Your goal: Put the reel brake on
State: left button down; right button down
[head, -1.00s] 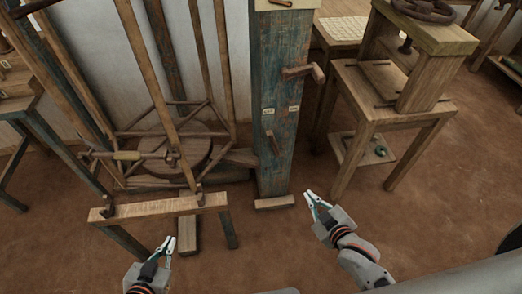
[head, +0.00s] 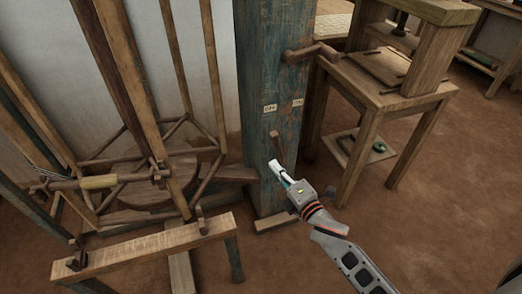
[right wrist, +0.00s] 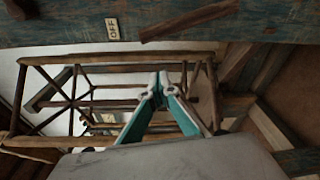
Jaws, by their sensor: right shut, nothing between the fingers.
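The blue-green worn post (head: 262,70) stands in the middle of the head view. Two small pale labels, a left one (head: 270,108) and a right one (head: 297,103), sit on it. Below them a short brown wooden lever (head: 277,147) hangs slightly tilted. In the right wrist view the lever (right wrist: 188,20) lies across the post near a label reading OFF (right wrist: 112,28). My right gripper (head: 276,170) is shut and empty, its tips near the lever's lower end in the head view; I cannot tell if they touch. My left gripper is out of view.
A wooden crank handle (head: 312,51) sticks out of the post higher up. The reel's pole frame (head: 170,85) stands left, behind a wooden trestle (head: 150,248). A wooden stand (head: 385,100) is at right. The brown floor at lower right is clear.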

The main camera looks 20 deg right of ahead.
aim_at(278, 149)
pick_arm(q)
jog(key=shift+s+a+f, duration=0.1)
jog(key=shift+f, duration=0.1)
pick_arm(e)
jog(key=shift+w+a+f, duration=0.15)
jog(key=shift+w, duration=0.1)
